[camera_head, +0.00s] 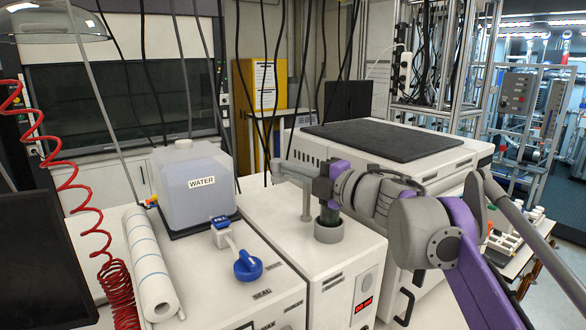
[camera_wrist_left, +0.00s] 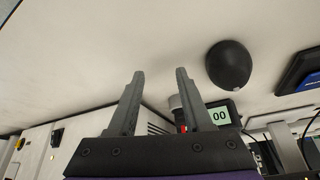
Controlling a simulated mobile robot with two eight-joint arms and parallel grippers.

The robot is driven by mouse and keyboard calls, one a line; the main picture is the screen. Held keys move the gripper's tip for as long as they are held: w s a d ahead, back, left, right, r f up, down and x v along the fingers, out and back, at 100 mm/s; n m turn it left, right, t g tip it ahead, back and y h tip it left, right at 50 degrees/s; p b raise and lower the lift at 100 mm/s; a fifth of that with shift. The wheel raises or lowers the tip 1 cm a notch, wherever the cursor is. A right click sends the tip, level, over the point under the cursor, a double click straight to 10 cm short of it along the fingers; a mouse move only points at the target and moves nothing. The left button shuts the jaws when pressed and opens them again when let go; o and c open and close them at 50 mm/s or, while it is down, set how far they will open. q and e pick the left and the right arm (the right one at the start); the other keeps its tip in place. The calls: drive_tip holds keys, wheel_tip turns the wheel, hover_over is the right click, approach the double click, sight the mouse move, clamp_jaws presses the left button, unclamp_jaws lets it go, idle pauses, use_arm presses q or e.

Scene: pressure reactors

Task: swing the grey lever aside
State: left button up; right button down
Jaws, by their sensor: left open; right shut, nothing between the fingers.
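The grey lever (camera_head: 307,203) shows in the head view as a slim upright post on top of the white reactor housing. Its upper part meets my right gripper and is partly hidden. My right gripper (camera_head: 282,170) is shut and empty, with its grey fingers pointing left at the top of the post. I cannot tell whether they touch it.
A water tank (camera_head: 192,178), a blue valve knob (camera_head: 248,265) and a paper roll (camera_head: 152,265) are to the left. A white machine with a dark top (camera_head: 380,137) stands behind my right arm. The left wrist view shows a black rounded knob (camera_wrist_left: 228,65) and a small display (camera_wrist_left: 219,116).

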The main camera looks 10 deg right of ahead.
use_arm(q)
drive_tip(key=shift+r+p, duration=0.4)
drive_tip(key=shift+r, duration=0.15)
drive_tip(key=shift+w, duration=0.2)
use_arm(e)
drive_tip(key=shift+w+a, duration=0.45)
drive_tip(key=shift+a, duration=0.15)
use_arm(q)
drive_tip(key=shift+s+d, duration=0.1)
drive_tip(key=shift+s, duration=0.1)
use_arm(e)
drive_tip(key=shift+s, duration=0.15)
